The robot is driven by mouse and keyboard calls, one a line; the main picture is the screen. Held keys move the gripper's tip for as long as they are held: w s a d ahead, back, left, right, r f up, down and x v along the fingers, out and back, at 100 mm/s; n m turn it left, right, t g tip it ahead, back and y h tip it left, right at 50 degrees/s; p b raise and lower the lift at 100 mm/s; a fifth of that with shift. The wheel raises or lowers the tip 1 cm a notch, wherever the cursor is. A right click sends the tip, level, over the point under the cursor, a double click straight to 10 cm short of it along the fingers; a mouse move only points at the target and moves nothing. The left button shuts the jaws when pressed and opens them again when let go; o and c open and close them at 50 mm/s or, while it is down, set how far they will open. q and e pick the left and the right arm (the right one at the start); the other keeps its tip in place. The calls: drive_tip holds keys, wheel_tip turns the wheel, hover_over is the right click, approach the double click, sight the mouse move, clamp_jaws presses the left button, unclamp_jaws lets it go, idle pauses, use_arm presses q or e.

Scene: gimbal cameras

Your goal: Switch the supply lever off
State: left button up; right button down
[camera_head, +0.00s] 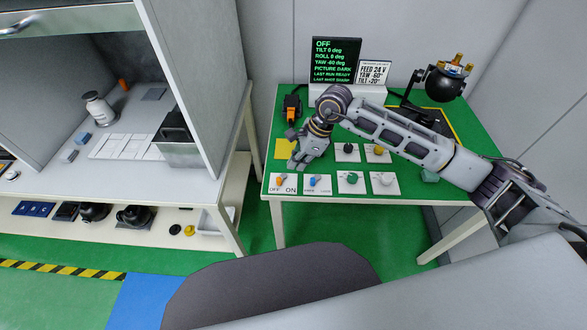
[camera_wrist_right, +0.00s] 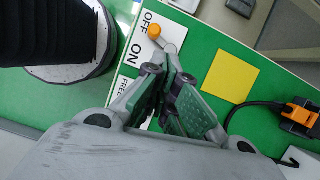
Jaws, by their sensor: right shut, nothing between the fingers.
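The supply lever (camera_wrist_right: 154,31) has an orange ball knob on a grey arm, and sits on a white plate (camera_wrist_right: 134,65) lettered OFF and ON. In the right wrist view the knob leans to the OFF side. In the head view the lever plate (camera_head: 283,190) is at the table's front left corner. The display (camera_head: 335,60) reads OFF at the top, with PICTURE DARK below. My right gripper (camera_head: 294,165) is shut and empty, just behind the plate; in the right wrist view its fingertips (camera_wrist_right: 167,75) are close to the lever. I cannot tell if they touch it. My left gripper is out of view.
Beside the lever plate are a blue switch (camera_head: 315,181), a green knob (camera_head: 351,178) and a white knob (camera_head: 385,180). A yellow square (camera_head: 284,148) and an orange-black connector (camera_head: 291,106) lie behind. A gimbal camera (camera_head: 444,82) stands at the back right.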

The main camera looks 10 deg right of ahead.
drive_tip(key=v, duration=0.7)
drive_tip(key=shift+a+f, duration=0.1)
idle(0.4)
